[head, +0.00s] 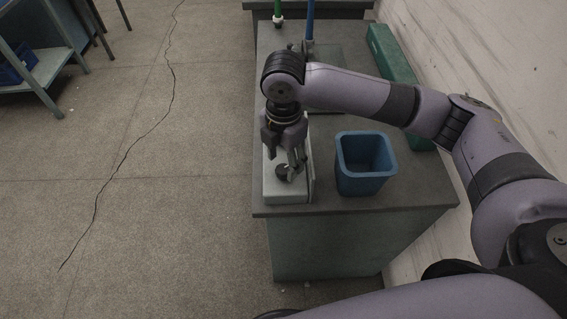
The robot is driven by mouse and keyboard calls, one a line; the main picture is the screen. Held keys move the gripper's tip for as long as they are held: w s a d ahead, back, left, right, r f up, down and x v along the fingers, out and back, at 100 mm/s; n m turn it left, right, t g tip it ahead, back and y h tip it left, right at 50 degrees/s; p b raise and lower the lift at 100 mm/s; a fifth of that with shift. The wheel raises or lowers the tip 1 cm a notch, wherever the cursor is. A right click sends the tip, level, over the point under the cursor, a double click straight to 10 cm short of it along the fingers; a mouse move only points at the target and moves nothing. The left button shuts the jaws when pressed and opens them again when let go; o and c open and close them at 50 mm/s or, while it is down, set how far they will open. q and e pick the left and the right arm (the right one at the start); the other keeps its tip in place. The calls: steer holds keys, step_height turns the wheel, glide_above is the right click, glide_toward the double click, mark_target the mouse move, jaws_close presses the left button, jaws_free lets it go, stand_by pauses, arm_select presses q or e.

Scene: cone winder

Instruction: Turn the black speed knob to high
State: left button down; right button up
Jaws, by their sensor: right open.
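The black speed knob (283,172) is a small dark round piece on top of a pale grey control box (288,195) near the front left corner of the bench. My right gripper (284,158) points down over the box with its fingers apart, close above or around the knob. The fingers partly cover the knob, so I cannot tell whether they touch it, and its pointer or marking is too small to read. My left gripper is not in the view.
A blue square bin (364,185) stands just right of the box on the grey bench (325,204). A long green case (385,55) lies along the wall. A green rod and a blue rod (310,22) stand at the back.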

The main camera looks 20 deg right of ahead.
mark_target(281, 170)
step_height(281, 170, down, 2)
steer(key=shift+w+d+f, duration=0.1)
steer(key=shift+f, duration=0.15)
steer(key=c, duration=1.1)
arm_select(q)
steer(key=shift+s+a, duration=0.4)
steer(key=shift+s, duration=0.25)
arm_select(e)
steer(key=shift+c, duration=0.3)
